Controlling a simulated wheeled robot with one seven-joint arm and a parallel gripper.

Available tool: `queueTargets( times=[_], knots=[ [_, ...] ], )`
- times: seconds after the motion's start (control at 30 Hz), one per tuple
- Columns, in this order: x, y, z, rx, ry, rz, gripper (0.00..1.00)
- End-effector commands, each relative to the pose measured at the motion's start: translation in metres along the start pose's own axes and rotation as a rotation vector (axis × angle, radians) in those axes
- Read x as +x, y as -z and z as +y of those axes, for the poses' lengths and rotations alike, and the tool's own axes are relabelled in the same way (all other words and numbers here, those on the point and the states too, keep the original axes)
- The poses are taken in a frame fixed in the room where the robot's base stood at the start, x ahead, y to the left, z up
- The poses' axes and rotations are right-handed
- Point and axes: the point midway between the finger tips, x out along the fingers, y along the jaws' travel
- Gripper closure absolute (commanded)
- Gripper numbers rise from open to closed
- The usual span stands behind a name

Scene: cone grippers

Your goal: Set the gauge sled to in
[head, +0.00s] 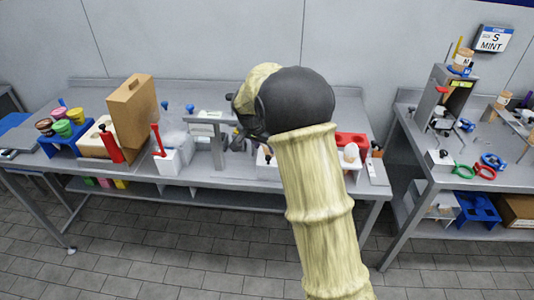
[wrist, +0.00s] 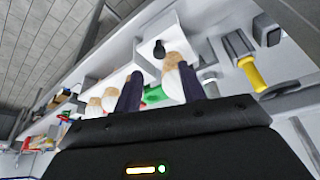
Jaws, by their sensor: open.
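I cannot pick out the gauge sled for certain. In the head view, a grey upright frame (head: 208,124) stands on the bench left of my arm. A low white box (head: 268,170) with a dark knob sits partly behind my arm. In the wrist view, a white block (wrist: 148,58) carries a black knob (wrist: 159,49) just beyond the fingers. My gripper (wrist: 158,84) is open there, its two dark fingers apart with nothing seen clamped between them. In the head view my arm hides most of the gripper.
A tan box (head: 133,115), red bottle (head: 110,145) and blue rack of cups (head: 68,138) stand on the left. A red tray (head: 350,140) is right of my arm. A yellow-handled tool (wrist: 250,73) lies close on the right in the wrist view.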

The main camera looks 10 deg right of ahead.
Motion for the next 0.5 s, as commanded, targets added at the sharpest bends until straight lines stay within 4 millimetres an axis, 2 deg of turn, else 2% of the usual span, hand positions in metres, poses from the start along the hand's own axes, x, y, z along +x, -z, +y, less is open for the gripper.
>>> queueTargets(
  times=[0.1, 0.3, 0.5],
  knots=[
    [0.022, 0.000, 0.001, 0.001, -0.004, -0.003, 0.59],
    [0.051, 0.000, 0.001, 0.001, -0.002, -0.002, 0.59],
    [0.061, 0.001, 0.001, 0.003, 0.000, 0.000, 0.59]
  ],
)
